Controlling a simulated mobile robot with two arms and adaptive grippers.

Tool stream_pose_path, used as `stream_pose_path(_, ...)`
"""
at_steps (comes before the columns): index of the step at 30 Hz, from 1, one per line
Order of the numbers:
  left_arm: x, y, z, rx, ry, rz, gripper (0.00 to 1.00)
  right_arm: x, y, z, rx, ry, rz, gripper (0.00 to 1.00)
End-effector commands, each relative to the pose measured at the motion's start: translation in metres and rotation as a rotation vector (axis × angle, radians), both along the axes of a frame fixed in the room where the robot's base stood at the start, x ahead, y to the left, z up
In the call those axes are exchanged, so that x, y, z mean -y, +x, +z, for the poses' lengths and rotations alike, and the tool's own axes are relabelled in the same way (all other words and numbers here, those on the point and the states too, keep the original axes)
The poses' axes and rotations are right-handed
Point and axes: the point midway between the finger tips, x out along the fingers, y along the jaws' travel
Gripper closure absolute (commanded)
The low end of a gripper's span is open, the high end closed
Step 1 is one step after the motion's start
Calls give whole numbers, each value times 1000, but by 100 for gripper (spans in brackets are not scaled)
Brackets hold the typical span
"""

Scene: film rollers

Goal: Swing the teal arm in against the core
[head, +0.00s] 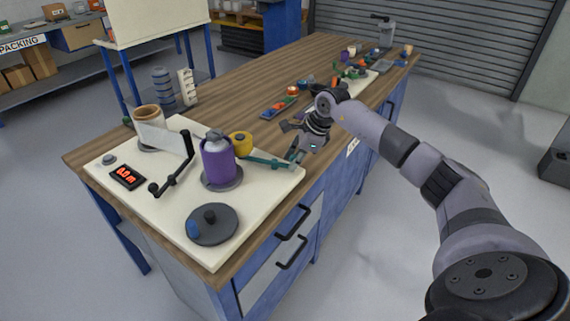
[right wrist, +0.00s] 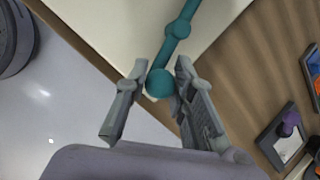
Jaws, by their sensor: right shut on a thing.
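The teal arm (head: 265,162) reaches from near the yellow roller (head: 240,144) toward the right edge of a cream board (head: 150,205). My right gripper (head: 296,156) is shut on its outer end. In the right wrist view, the arm's teal ball end (right wrist: 159,83) sits between the fingers (right wrist: 160,72). A purple cylinder (head: 218,163), which may be the core, stands upright on a grey disc left of the gripper. My left gripper is not in view.
A black crank-like arm (head: 173,172), a brown-topped roller (head: 149,127) with a white sheet, a red digital display (head: 127,176) and a dark disc with a blue knob (head: 212,224) are on the board. Small parts (head: 279,107) lie farther along the wooden table (head: 250,88).

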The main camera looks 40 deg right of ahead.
Motion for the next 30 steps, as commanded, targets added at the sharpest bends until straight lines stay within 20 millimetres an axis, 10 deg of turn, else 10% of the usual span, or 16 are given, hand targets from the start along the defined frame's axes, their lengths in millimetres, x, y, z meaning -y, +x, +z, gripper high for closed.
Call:
stream_pose_path(15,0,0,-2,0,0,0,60,7,-2,2,5,-1,10,100)
stream_pose_path(16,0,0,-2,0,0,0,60,7,-2,2,6,-2,10,75)
stream_pose_path(30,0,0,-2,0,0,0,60,6,-3,1,1,0,11,56)
